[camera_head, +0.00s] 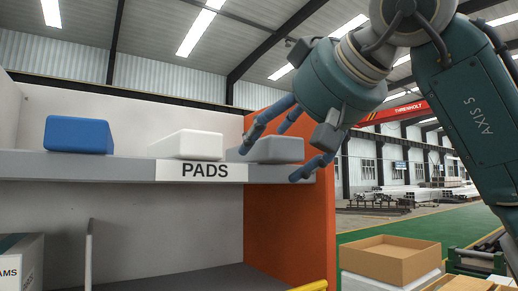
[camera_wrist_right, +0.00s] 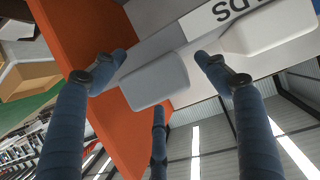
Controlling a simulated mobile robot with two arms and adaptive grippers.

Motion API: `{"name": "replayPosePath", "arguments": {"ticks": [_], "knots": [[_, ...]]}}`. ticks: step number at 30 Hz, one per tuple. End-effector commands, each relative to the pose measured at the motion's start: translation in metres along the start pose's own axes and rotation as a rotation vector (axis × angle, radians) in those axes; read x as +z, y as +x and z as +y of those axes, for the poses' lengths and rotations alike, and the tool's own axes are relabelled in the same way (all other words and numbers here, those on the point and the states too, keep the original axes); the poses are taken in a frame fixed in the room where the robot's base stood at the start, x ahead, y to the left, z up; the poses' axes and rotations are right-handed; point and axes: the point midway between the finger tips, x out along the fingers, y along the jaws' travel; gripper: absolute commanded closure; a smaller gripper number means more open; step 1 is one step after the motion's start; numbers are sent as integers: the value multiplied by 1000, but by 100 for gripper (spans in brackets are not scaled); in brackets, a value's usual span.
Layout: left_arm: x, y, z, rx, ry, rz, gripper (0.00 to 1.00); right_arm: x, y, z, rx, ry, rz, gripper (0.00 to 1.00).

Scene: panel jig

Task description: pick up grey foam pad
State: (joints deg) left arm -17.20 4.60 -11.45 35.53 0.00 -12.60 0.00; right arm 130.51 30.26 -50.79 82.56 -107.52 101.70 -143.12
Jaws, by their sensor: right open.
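The grey foam pad (camera_head: 277,149) lies on the shelf at its right end, beside the orange side panel. My right gripper (camera_head: 268,160) is open in front of it, with its blue fingers spread and partly covering the pad in the head view. In the right wrist view the grey pad (camera_wrist_right: 155,82) shows between the fingertips of the open gripper (camera_wrist_right: 161,68), which holds nothing. I cannot tell whether any finger touches the pad. My left gripper is not in view.
A white pad (camera_head: 187,145) and a blue pad (camera_head: 78,135) lie further left on the shelf (camera_head: 120,168), which has a PADS label (camera_head: 203,171). The orange panel (camera_head: 290,228) closes the shelf's right side. A cardboard box (camera_head: 391,260) stands at the lower right.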

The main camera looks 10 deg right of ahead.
Motion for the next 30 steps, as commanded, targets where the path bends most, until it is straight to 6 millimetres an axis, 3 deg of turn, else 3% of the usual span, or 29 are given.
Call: {"name": "replayPosePath", "arguments": {"ticks": [8,15,30], "knots": [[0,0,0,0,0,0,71,0,3,0,1,1,1,29],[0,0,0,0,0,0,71,0,3,0,0,1,0,72],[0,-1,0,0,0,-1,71,-6,1,0,0,2,-2,73]]}}
